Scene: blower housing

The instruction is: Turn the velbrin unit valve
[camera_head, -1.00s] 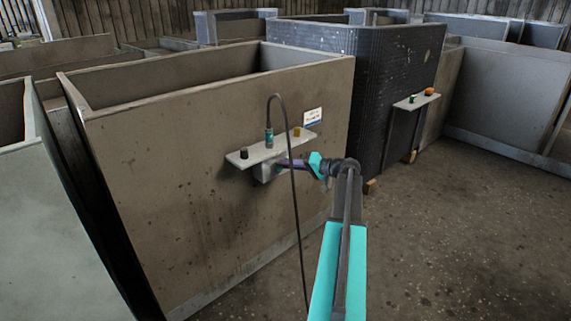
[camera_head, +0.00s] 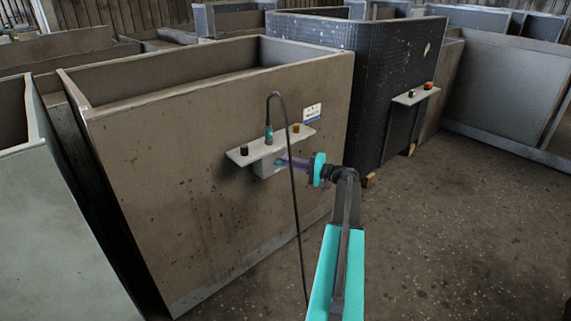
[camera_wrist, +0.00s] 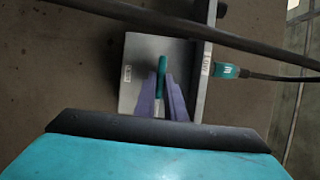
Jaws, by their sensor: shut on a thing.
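The unit on the brown housing wall is a grey box (camera_head: 268,168) under a pale shelf (camera_head: 262,152). In the wrist view the box face (camera_wrist: 132,100) carries a teal valve handle (camera_wrist: 162,82), seen as a narrow bar. My gripper (camera_wrist: 163,92) has its two purple fingers on either side of the handle and is shut on it. In the head view my gripper (camera_head: 284,162) reaches the front of the box from the right. The small label (camera_wrist: 127,75) on the box face is too small to read.
A black cable (camera_head: 294,210) hangs from a teal plug (camera_head: 268,134) on the shelf and passes in front of my gripper. A dark ribbed housing (camera_head: 370,80) stands to the right; floor there is clear.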

